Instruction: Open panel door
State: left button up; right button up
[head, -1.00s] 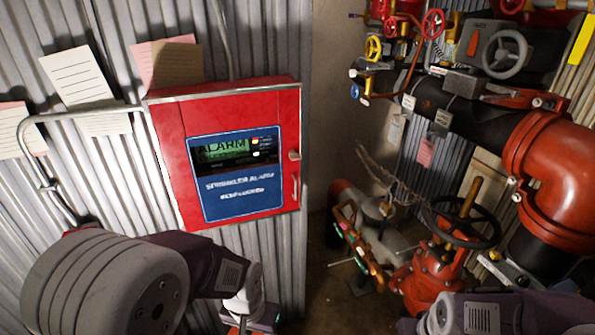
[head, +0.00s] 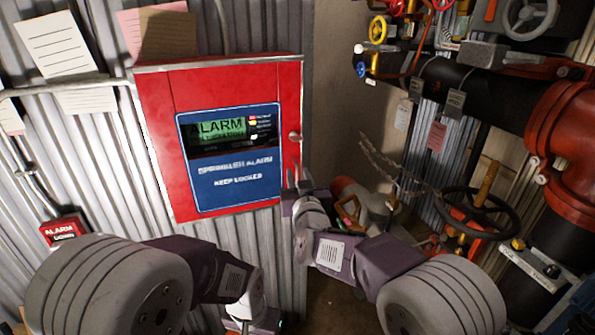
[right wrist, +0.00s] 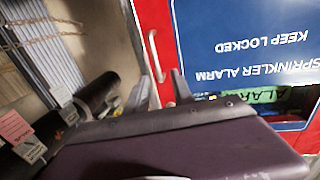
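The red alarm panel (head: 155,140) hangs on the corrugated wall, its door closed, with a blue label and a lit green ALARM screen (head: 222,128). A round knob (head: 295,136) sits at the door's right edge. The pale door handle (right wrist: 154,52) shows in the right wrist view; in the head view my gripper mostly hides it. My right gripper (head: 297,180) is at the panel's lower right edge. In the right wrist view its fingers (right wrist: 162,85) are apart, with the handle's end between them in the picture; contact is unclear. My left gripper (head: 252,325) is low, cut off by the frame.
Red and black pipes (head: 555,130) with valves fill the right side. A black handwheel (head: 480,215) stands at lower right. Paper notes (head: 58,45) hang on the wall at left. A small red alarm box (head: 64,230) is at lower left.

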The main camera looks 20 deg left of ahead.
jog(key=shift+x, duration=1.15)
grip_shut()
jog(key=shift+d, duration=0.1)
dwell(0.4)
